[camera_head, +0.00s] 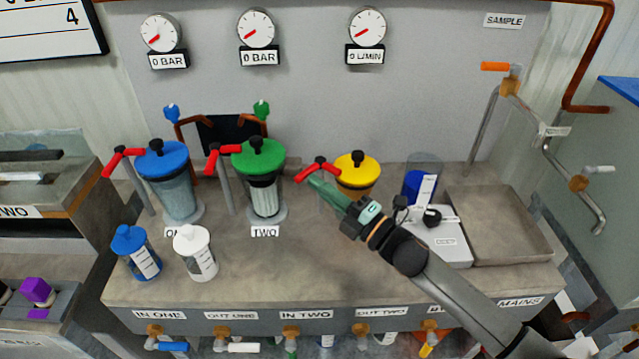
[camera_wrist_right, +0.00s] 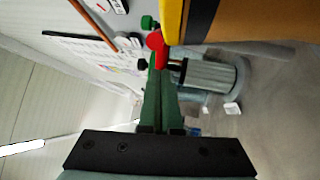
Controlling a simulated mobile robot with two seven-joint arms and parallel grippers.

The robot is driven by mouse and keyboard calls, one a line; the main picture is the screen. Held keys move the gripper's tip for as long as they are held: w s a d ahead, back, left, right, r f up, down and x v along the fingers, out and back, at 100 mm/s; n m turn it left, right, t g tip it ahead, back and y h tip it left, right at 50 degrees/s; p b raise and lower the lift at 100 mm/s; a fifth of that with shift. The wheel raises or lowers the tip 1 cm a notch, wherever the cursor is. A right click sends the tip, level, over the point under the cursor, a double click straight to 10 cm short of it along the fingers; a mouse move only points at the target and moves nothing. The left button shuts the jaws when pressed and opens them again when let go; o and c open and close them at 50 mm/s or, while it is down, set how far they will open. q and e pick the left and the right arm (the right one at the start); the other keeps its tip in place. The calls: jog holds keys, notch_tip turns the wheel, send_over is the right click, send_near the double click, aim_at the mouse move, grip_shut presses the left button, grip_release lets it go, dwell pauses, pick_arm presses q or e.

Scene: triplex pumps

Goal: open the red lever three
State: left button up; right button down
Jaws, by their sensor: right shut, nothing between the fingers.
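The red lever three (camera_head: 318,169) sits at the left of the yellow-lidded pump (camera_head: 357,170), in the head view. My right gripper (camera_head: 316,183) reaches in from the lower right, its green fingers just below the lever. It is shut with nothing between the fingers. In the right wrist view the closed fingers (camera_wrist_right: 158,85) point at a red lever end (camera_wrist_right: 156,42), close to the yellow lid edge (camera_wrist_right: 173,20). Whether they touch the lever, I cannot tell. My arm hides much of the third pump's body. My left gripper is not in view.
Two more pumps, blue-lidded (camera_head: 163,160) and green-lidded (camera_head: 258,155), stand to the left with their own red levers. Blue (camera_head: 130,240) and white (camera_head: 195,240) bottles stand in front. A blue-filled beaker (camera_head: 420,180) and an empty tray (camera_head: 497,225) are at the right.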

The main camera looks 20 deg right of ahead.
jog(key=shift+w+a, duration=0.15)
jog(key=shift+w+a+r, duration=0.1)
jog(key=shift+w+a, duration=0.55)
jog(key=shift+a, duration=0.1)
